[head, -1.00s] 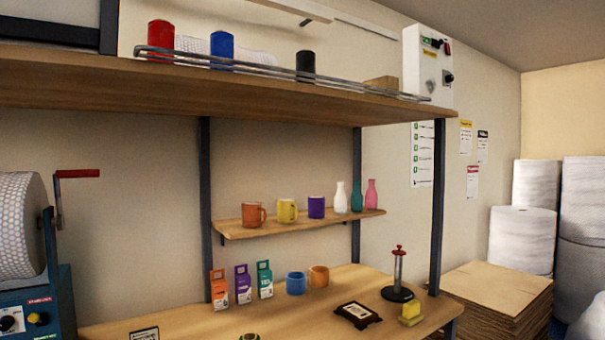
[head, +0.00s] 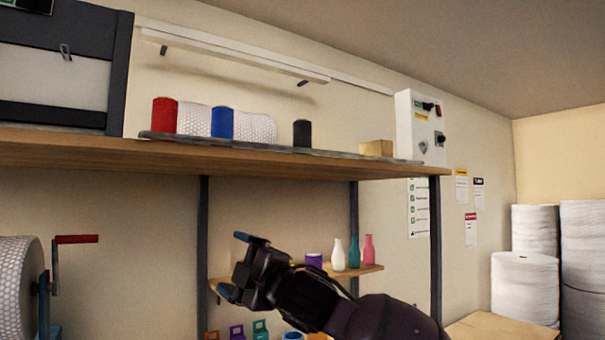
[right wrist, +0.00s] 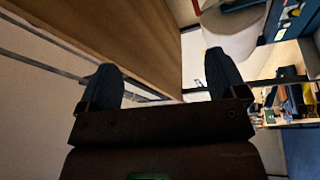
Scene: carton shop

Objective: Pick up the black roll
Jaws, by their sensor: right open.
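The black roll (head: 302,134) stands upright on the top shelf (head: 250,157) in the head view, right of the blue roll (head: 222,123) and the red roll (head: 165,116). My right gripper (head: 238,264) is open and empty, below the top shelf and to the left of the black roll. In the right wrist view its two fingers (right wrist: 163,85) are spread with nothing between them, and the wooden shelf board (right wrist: 125,35) runs past them. The black roll cannot be made out in that view. My left gripper is not in view.
A low rail (head: 280,149) runs along the top shelf's front edge. A small tan box (head: 377,148) stands right of the black roll, near a white control box (head: 420,127). Bottles (head: 354,252) stand on the lower shelf behind my right arm.

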